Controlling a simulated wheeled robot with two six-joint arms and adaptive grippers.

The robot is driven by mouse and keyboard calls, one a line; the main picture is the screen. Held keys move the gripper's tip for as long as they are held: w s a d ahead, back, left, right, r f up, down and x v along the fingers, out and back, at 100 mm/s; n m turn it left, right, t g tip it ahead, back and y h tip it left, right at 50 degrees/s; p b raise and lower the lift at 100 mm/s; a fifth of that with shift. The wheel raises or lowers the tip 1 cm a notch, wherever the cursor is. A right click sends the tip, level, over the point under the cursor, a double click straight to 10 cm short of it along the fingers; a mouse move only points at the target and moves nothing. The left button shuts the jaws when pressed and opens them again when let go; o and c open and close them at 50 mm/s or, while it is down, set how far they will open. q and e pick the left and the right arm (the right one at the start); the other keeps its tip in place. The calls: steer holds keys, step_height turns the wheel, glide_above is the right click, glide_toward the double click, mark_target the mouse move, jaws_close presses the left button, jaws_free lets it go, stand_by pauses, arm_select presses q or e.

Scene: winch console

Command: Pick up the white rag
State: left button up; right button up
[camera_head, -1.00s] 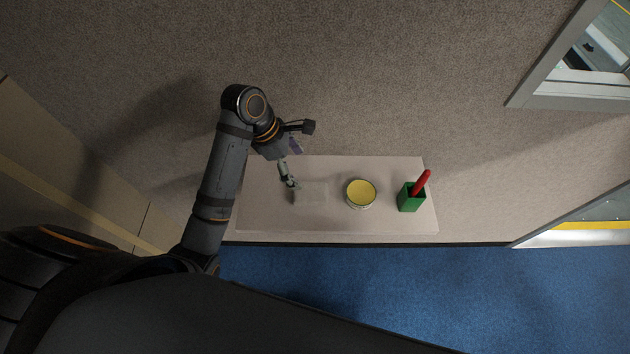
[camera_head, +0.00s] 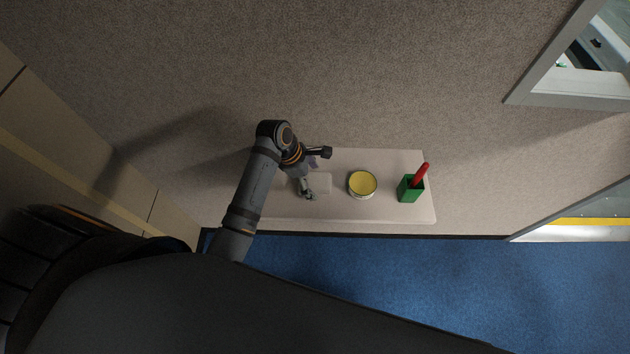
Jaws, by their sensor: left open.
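The white rag (camera_head: 322,184) lies flat on the pale shelf (camera_head: 390,214), left of the round yellow tin. It is nearly the same colour as the shelf, so its edges are faint. My left gripper (camera_head: 310,196) is open at the left part of the rag and hides some of it. I cannot tell whether its fingers touch the rag. My right gripper is not in view.
A yellow-topped round tin (camera_head: 363,184) stands right of the rag. A green box (camera_head: 410,189) with a red-handled thing (camera_head: 421,173) in it stands further right. A carpet-textured wall rises behind the shelf. Blue floor (camera_head: 420,280) lies in front.

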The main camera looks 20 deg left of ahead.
arm_select(q)
steer(key=shift+f, duration=0.25)
stand_by(0.5)
steer(key=shift+c, duration=0.3)
steer(key=c, duration=1.2)
steer(key=shift+r, duration=0.1)
steer(key=shift+c, duration=0.2)
